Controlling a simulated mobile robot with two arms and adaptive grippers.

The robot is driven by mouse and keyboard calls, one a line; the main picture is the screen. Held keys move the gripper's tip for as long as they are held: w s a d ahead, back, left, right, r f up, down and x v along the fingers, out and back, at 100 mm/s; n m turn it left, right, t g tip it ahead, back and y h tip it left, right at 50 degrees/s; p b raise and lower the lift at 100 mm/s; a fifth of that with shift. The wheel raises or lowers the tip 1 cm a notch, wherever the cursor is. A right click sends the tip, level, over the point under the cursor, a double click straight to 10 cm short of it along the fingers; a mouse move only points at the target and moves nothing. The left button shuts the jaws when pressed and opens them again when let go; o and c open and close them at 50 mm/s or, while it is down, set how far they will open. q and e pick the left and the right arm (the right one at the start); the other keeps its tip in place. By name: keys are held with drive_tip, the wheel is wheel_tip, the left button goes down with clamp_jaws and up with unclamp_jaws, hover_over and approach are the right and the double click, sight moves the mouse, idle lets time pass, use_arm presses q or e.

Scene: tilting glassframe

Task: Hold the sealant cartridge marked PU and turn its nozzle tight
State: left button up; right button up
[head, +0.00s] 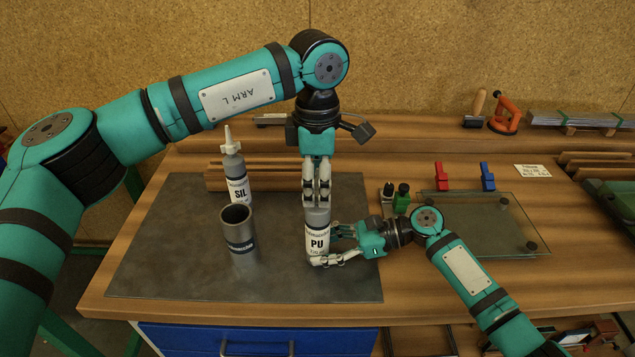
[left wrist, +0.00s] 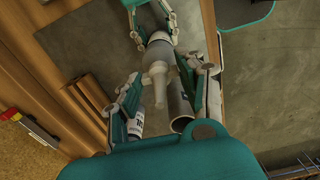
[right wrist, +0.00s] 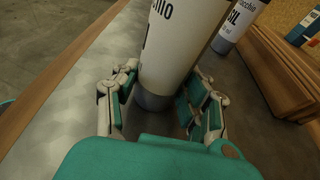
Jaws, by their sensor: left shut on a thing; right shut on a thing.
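The sealant cartridge marked PU (head: 317,238) stands upright on the dark mat, white with a grey top. My right gripper (head: 332,250) comes in from the right, shut on its lower body; the right wrist view shows the cartridge (right wrist: 178,45) between the fingers. My left gripper (head: 317,197) points straight down over the cartridge, shut on its nozzle. The pale tapered nozzle (left wrist: 155,85) shows between the fingers in the left wrist view; in the head view the fingers hide it. The thread is hidden.
A cartridge marked SIL (head: 237,182) with a nozzle stands at the back left of the mat (head: 165,255). An open grey tube (head: 242,255) stands close left of the PU cartridge. A glass pane (head: 490,240), red clamp (head: 441,178) and blue clamp (head: 487,178) lie right.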

sight(317, 170)
use_arm(q)
drive_tip(key=o, duration=1.2)
drive_tip(key=shift+c, duration=0.2)
drive_tip(key=shift+r, duration=0.15)
wheel_tip(317, 170, up, 12)
drive_tip(key=shift+f, duration=0.1)
use_arm(e)
drive_tip(key=o, duration=0.9)
drive_tip(key=shift+o, duration=0.2)
drive_tip(key=shift+d, duration=0.1)
